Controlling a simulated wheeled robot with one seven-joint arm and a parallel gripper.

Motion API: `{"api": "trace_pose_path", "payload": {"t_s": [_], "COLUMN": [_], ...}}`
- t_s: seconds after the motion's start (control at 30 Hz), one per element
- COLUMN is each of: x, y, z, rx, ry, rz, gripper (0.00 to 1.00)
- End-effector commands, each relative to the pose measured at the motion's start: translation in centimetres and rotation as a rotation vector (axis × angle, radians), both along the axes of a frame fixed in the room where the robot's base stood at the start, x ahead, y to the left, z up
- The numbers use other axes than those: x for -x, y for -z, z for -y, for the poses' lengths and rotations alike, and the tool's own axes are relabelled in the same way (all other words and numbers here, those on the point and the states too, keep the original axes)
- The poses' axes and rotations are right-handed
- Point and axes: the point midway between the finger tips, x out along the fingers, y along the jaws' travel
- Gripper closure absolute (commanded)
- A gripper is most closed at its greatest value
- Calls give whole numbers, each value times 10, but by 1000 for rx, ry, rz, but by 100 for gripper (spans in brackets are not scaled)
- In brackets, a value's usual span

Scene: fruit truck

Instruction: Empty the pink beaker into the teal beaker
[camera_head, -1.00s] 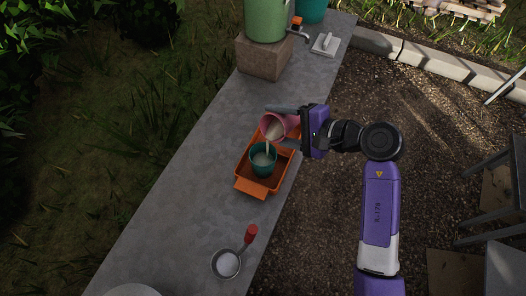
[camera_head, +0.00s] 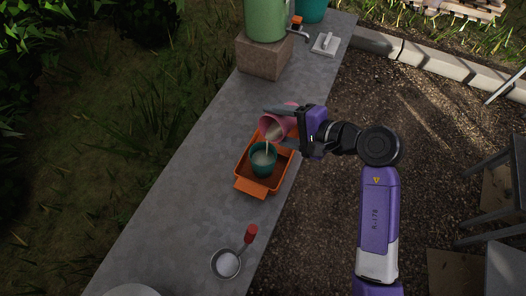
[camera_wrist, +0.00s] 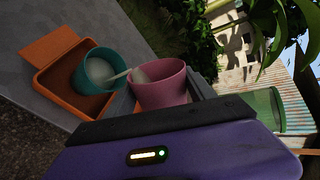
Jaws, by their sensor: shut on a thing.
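The pink beaker (camera_head: 275,127) is held by my gripper (camera_head: 290,117), tilted with its mouth toward the lower left, above and beside the teal beaker. A pale stream runs from its lip into the teal beaker (camera_head: 263,160). The teal beaker stands upright in an orange tray (camera_head: 244,185) and holds pale contents. In the wrist view the pink beaker (camera_wrist: 165,92) still shows pale contents at its mouth, and the stream reaches the teal beaker (camera_wrist: 80,72). Part of the pink beaker is hidden by my gripper.
A metal pan (camera_head: 226,264) with white contents and a red handle lies at the near end of the grey counter (camera_head: 195,190). A green container (camera_head: 266,20) with a tap stands on a block (camera_head: 262,58) at the back. The counter left of the tray is clear.

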Motion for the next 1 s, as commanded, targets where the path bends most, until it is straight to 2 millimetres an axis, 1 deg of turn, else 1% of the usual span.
{"api": "trace_pose_path", "payload": {"t_s": [1.0], "x": [9], "y": [-4], "z": [-6], "rx": [64], "ry": [-1], "rz": [92], "gripper": [83]}}
